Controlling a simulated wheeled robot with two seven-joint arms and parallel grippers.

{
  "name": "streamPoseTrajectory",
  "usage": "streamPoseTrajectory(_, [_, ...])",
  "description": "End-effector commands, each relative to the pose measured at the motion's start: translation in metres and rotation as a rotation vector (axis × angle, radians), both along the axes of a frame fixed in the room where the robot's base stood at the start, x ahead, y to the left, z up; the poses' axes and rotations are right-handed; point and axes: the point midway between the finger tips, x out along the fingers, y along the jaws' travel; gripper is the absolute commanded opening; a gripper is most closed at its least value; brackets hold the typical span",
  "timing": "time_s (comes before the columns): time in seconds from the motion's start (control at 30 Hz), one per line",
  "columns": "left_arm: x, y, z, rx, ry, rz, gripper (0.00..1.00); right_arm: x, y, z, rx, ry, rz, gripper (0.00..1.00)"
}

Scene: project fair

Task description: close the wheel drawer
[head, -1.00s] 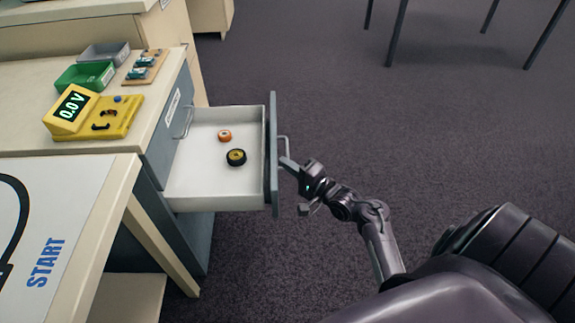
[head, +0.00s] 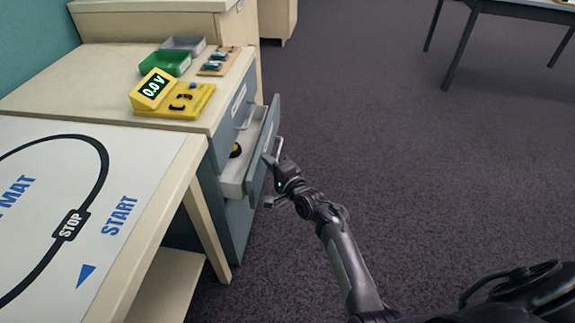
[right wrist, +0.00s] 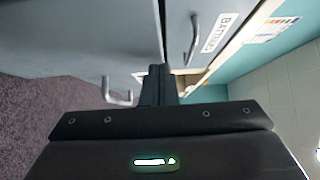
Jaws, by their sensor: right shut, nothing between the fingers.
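The wheel drawer (head: 233,188) is a pale tray with a grey front, now only partly out of the grey cabinet (head: 211,192). A dark wheel with some yellow (head: 235,150) shows inside it; the rest of its inside is hidden. My right gripper (head: 269,178) is at the outer face of the drawer front, shut and empty, not around the handle (head: 278,148). In the right wrist view the shut fingers (right wrist: 157,84) reach the grey front, and the drawer's handle (right wrist: 117,95) is to their left. My left gripper is not in view.
A closed drawer labelled for batteries (right wrist: 215,33) is beside it. On the cabinet top are a yellow meter (head: 172,95), a green bin (head: 165,63) and a grey bin (head: 183,45). A table with a printed mat (head: 135,170) is at the left.

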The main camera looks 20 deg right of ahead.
Motion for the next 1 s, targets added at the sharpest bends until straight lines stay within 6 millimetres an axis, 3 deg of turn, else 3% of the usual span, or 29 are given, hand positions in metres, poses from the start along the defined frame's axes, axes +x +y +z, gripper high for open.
streamPoseTrajectory(0.3, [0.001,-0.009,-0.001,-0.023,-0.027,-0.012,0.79,0.021,0.034,-0.001,0.000,-0.001,0.000,0.00])
streamPoseTrajectory(1.0, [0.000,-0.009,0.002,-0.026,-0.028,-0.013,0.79,0.023,0.039,0.000,0.000,0.000,-0.001,0.00])
